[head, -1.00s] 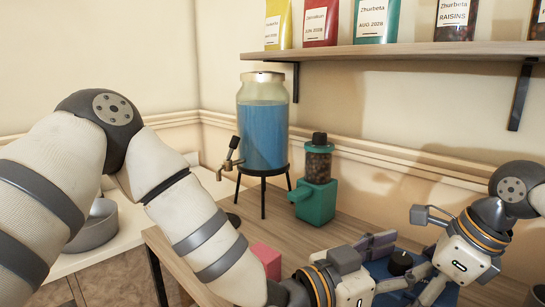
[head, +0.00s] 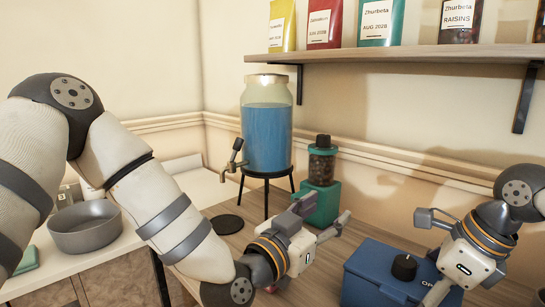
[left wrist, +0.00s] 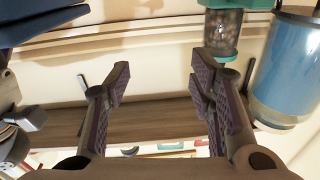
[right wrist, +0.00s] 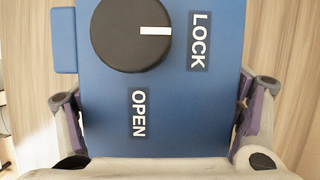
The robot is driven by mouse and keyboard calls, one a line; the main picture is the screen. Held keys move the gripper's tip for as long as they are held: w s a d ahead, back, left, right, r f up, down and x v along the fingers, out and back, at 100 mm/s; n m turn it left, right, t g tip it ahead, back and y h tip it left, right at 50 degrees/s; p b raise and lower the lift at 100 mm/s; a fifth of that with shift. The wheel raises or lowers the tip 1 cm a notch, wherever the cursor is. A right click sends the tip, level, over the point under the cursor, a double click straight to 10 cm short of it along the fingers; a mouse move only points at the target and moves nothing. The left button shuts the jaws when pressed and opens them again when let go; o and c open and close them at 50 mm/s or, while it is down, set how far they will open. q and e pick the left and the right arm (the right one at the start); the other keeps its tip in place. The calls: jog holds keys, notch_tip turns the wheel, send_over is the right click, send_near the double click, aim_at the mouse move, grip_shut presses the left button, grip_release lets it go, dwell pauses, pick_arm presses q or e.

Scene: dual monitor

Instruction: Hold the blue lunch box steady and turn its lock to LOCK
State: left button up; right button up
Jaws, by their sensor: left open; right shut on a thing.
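The blue lunch box (head: 372,272) stands on the wooden table at the lower right of the head view. Its round black lock knob (right wrist: 131,36) has a white mark that points right, at the LOCK label (right wrist: 199,41); the OPEN label (right wrist: 138,112) is below the knob in the right wrist view. My right gripper (right wrist: 160,98) is shut on the box, one finger on each side. It covers part of the box in the head view. My left gripper (head: 325,212) is open and empty, left of the box and apart from the knob.
A green dispenser (head: 319,203) stands just behind my left gripper. A glass jar of blue liquid (head: 266,125) with a tap stands on a black stand behind. A shelf (head: 400,51) with bags is above. A grey bowl (head: 84,228) sits on the left counter.

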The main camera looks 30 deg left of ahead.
jog(key=shift+d+f, duration=0.1)
jog(key=shift+f, duration=0.2)
pick_arm(q)
jog(key=w+a+r+n+g+y, duration=0.1)
jog(key=w+a+r+n+y, duration=0.2)
jog(key=a+n+y, duration=0.3)
jog(key=w+a+r+n+y, duration=0.3)
jog(key=w+a+n+y, duration=0.2)
jog(key=a+y, duration=0.3)
jog(key=shift+w+a+n+g, duration=0.2)
jog(key=shift+a+n+g, duration=0.1)
jog(key=shift+n+g, duration=0.15)
pick_arm(e)
jog(key=o, duration=1.5)
jog(key=shift+c, duration=0.2)
jog(key=shift+w, duration=0.1)
pick_arm(q)
jog(key=shift+w, duration=0.15)
pick_arm(e)
jog(key=shift+r, duration=0.1)
jog(key=shift+r, duration=0.15)
